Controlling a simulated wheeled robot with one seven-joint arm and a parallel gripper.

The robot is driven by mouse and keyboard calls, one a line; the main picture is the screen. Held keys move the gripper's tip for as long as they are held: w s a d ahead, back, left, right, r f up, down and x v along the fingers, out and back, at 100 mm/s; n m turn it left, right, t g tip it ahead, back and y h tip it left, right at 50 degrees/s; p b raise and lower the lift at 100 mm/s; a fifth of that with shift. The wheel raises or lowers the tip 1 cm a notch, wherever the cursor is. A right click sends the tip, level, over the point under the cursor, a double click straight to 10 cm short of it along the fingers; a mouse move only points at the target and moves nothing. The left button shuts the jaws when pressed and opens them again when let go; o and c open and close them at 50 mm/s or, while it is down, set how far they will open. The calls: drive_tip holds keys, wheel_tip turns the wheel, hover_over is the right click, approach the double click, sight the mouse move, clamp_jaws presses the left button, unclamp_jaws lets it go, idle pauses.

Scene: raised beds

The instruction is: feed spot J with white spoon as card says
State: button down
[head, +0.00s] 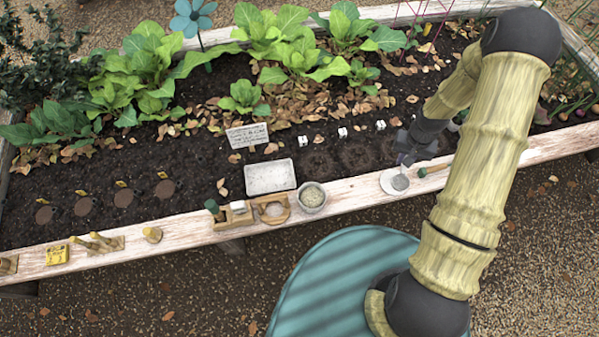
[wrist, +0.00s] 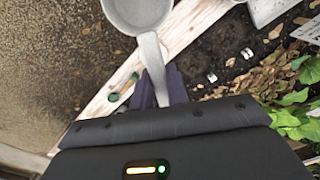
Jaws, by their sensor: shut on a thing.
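My gripper (head: 408,155) is shut on the handle of the white spoon (wrist: 153,62), which looks pale grey. The spoon's round bowl (wrist: 138,10) points away from the jaws, cut by the top edge of the wrist view. I cannot tell whether anything is in it. In the head view the bowl (head: 400,182) shows over a white disc (head: 386,184) at the bed's front ledge. The card (head: 247,135) stands in the soil, its text too small to read. White markers (head: 342,132) stand behind dark soil spots (head: 355,154); their letters are unreadable, so I cannot identify spot J.
A pale tray (head: 270,177) lies behind. Brown discs (head: 123,198) with yellow tags are at left. Leafy plants (head: 285,40) fill the back.

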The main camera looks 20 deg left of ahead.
drive_tip(key=shift+a+f, duration=0.1)
drive_tip(key=shift+a+f+b, duration=0.2)
drive_tip(key=shift+f+b, duration=0.05)
drive_tip(key=shift+b, duration=0.15)
drive_tip(key=s+a+f+n+y+b, duration=0.2)
drive_tip(key=a+f+n+b, duration=0.2)
drive_tip(key=a, duration=0.6)
drive_tip(key=s+a+f+n+y+b, duration=0.3)
drive_tip(key=a+f+n+b, duration=0.2)
drive_tip(key=a+n+b, duration=0.3)
drive_tip(key=s+a+f+n+y+b, duration=0.2)
drive_tip(key=a+n+b, duration=0.4)
drive_tip(key=a+b, duration=0.3)
wheel_tip(320, 180, down, 2)
drive_tip(key=a+y, duration=0.1)
drive_tip(key=a, duration=0.1)
drive_tip(key=shift+s+a+f, duration=0.25)
drive_tip(key=shift+a, duration=0.15)
drive_tip(key=shift+f, duration=0.1)
drive_tip(key=shift+f+b, duration=4.65)
drive_tip(key=shift+f, duration=0.2)
